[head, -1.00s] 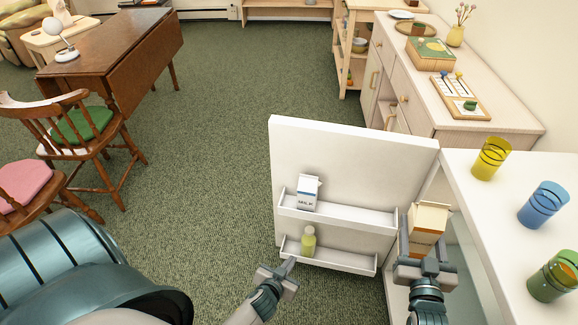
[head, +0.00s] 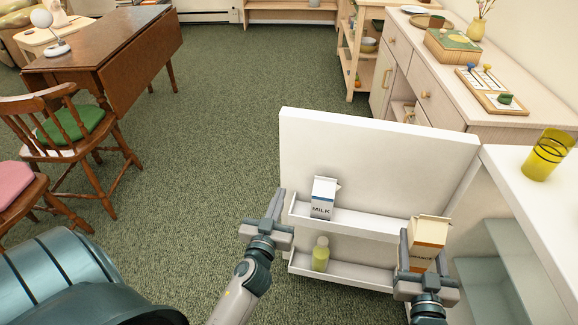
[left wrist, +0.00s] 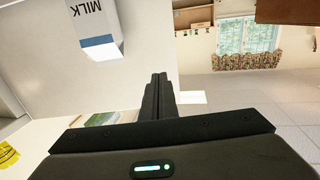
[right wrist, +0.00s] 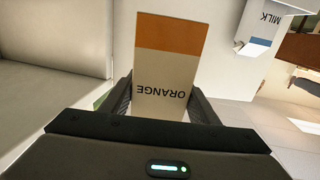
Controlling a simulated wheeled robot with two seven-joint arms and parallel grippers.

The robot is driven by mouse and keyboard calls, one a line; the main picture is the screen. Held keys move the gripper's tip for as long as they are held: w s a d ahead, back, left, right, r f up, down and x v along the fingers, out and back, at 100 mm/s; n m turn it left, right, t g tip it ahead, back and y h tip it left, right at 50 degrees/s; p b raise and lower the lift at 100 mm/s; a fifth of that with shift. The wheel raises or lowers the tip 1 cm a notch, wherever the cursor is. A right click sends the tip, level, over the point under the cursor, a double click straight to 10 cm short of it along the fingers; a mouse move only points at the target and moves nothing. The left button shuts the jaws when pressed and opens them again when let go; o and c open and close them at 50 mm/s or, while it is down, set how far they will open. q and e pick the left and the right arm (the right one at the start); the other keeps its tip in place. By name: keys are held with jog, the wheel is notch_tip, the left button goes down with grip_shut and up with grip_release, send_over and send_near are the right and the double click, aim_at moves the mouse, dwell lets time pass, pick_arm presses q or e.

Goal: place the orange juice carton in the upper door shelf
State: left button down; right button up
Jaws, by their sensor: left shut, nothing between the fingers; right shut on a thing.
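The orange juice carton (head: 430,232) is cream with an orange band and gable top; its "ORANGE" label shows in the right wrist view (right wrist: 165,80). My right gripper (head: 425,258) is shut on it and holds it about upright. It overlaps the right end of the upper door shelf (head: 365,229); I cannot tell whether it is over the shelf or in front of it. The white open fridge door (head: 375,160) carries this shelf. My left gripper (head: 275,208) is shut and empty, beside the shelf's left end.
A milk carton (head: 323,198) stands at the left of the upper shelf, and a yellow-green bottle (head: 321,254) stands in the lower door shelf (head: 350,275). A yellow cup (head: 548,155) stands on the white top at right. The upper shelf's middle looks free.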

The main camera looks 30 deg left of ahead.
aim_at(293, 157)
pick_arm(q)
jog(key=shift+w, duration=0.15)
pick_arm(e)
jog(key=shift+r, duration=0.1)
